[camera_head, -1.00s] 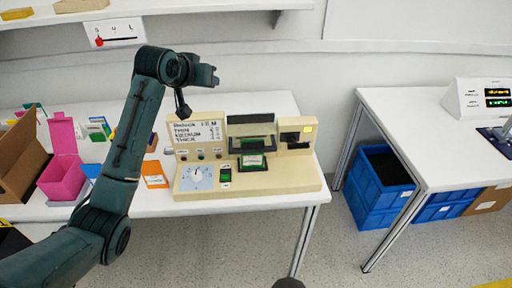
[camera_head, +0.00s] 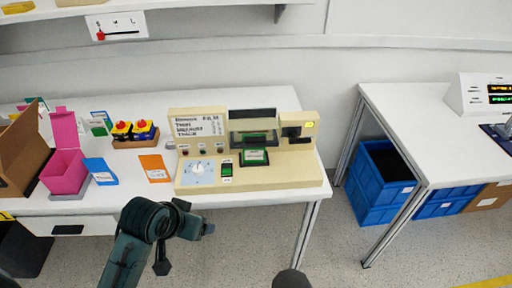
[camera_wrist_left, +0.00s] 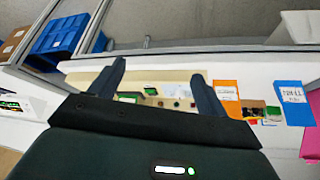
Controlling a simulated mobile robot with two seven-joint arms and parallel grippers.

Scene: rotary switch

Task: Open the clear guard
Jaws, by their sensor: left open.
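The beige machine (camera_head: 250,176) stands on the white table with a round dial on a pale blue panel (camera_head: 197,172) at its front left. A green switch (camera_head: 226,169) is beside the dial. I cannot make out the clear guard's outline. My left arm is low in the head view, in front of the table's edge; its gripper's fingertips are not clear there. In the left wrist view my left gripper (camera_wrist_left: 160,72) is open and empty, with the machine (camera_wrist_left: 155,78) beyond and between its fingers. My right gripper is not in view.
An orange card (camera_head: 154,168), a blue card (camera_head: 100,171), a pink box (camera_head: 63,170) and a holder with red-topped yellow-and-blue items (camera_head: 135,144) are left of the machine. Blue crates (camera_head: 370,200) are under the right table (camera_head: 420,125). Floor between tables is clear.

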